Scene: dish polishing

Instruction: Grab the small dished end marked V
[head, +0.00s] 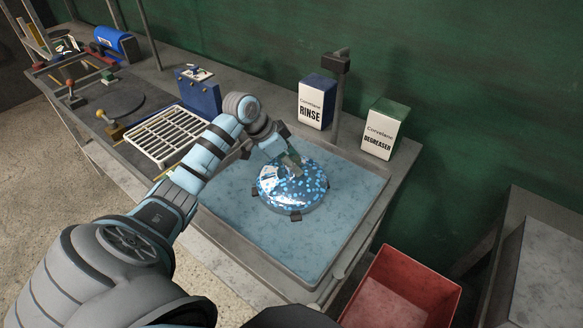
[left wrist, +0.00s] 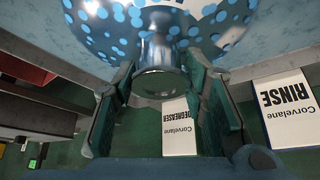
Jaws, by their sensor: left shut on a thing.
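A shiny domed metal dished end (head: 290,190), covered in blue and white spots, sits in the wet blue-lined basin (head: 240,225) with dark clamps around its rim. No V mark can be read on it. My left gripper (head: 289,160) comes down over the top of the dome. In the left wrist view, the spotted dome (left wrist: 190,22) fills the top, and its short metal neck (left wrist: 158,82) stands between the green fingers of my left gripper (left wrist: 165,88), which is shut on it. My right gripper is not in view.
A rinse box (head: 316,102) and a degreaser box (head: 384,130) stand behind the basin beside a post (head: 339,85). A white rack (head: 165,135) and a blue block (head: 198,92) lie left. A red bin (head: 400,292) stands at the front right.

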